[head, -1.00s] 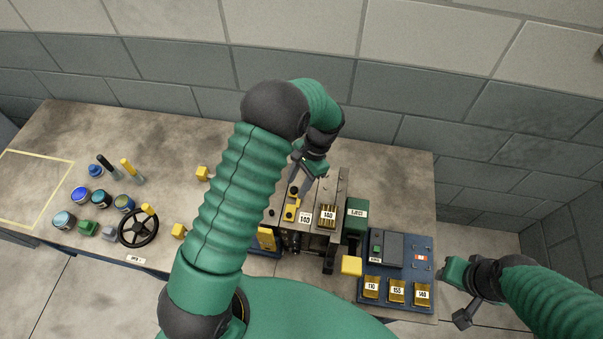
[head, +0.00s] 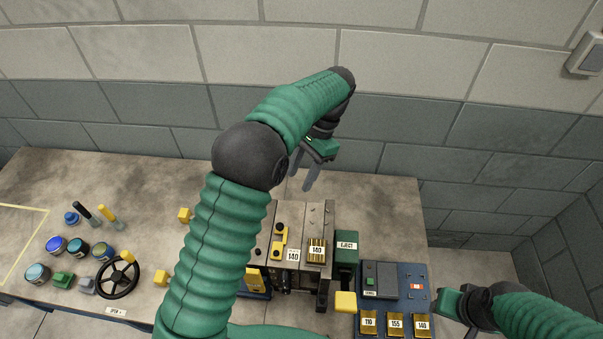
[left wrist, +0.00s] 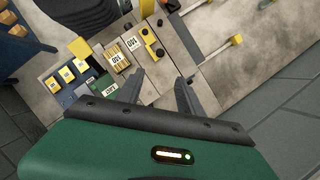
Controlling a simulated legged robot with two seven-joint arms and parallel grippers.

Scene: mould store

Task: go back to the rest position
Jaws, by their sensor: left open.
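My left gripper (head: 306,177) is raised above the back part of the table, behind the grey mould block (head: 318,216). Its two dark fingers are apart with nothing between them. In the left wrist view the fingers (left wrist: 160,95) show against the block and the tabletop. My right gripper (head: 455,318) hangs past the table's right end, at the lower right of the head view. Its fingers are cut off or hard to see.
The table (head: 130,178) bears a blue panel (head: 412,300) with brass inserts labelled 110, 155 and 140. A green EJECT box (head: 346,248) stands beside the block. A black handwheel (head: 118,278) and several jars stand at left. A wall rises behind.

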